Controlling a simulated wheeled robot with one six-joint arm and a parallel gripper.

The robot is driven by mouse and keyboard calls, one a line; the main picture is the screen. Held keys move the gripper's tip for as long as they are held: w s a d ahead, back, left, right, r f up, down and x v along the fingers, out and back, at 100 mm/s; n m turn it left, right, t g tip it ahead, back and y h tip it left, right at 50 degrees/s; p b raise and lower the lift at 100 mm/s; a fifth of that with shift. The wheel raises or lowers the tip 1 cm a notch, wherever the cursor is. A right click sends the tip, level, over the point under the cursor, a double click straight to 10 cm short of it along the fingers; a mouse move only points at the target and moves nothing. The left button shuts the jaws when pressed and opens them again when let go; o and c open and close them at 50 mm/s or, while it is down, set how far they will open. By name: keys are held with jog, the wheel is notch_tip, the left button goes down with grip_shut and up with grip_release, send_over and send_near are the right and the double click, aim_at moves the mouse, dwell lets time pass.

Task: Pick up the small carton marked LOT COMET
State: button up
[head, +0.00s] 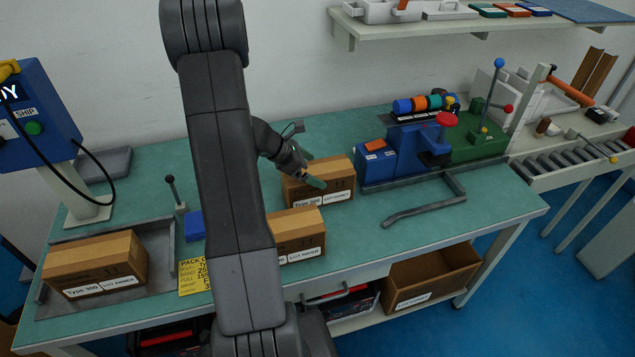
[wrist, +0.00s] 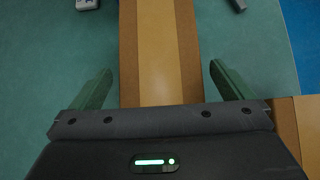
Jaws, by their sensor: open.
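Three brown cartons stand on the green bench, each with white labels on its front. The back carton (head: 318,187) is marked Type 300 beside a LOT label too small to read surely. The middle carton (head: 300,231) is partly hidden behind my arm. The left carton (head: 97,262) also reads Type 300, its LOT word unclear. My gripper (head: 309,168) is open over the back carton, pointing down. In the wrist view that carton (wrist: 158,45) runs between the two green fingers with a gap on each side. Nothing is held.
The left carton sits in a grey tray (head: 160,232). A blue fixture (head: 405,150) with a red knob stands right of the back carton, and a bent grey bar (head: 425,208) lies in front of it. A yellow card (head: 193,278) lies near the front edge.

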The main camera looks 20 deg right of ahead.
jog(key=shift+x, duration=1.3)
jog(key=shift+d, duration=0.1)
jog(key=c, duration=1.5)
jog(key=shift+w+r, duration=0.1)
jog(key=shift+r, duration=0.1)
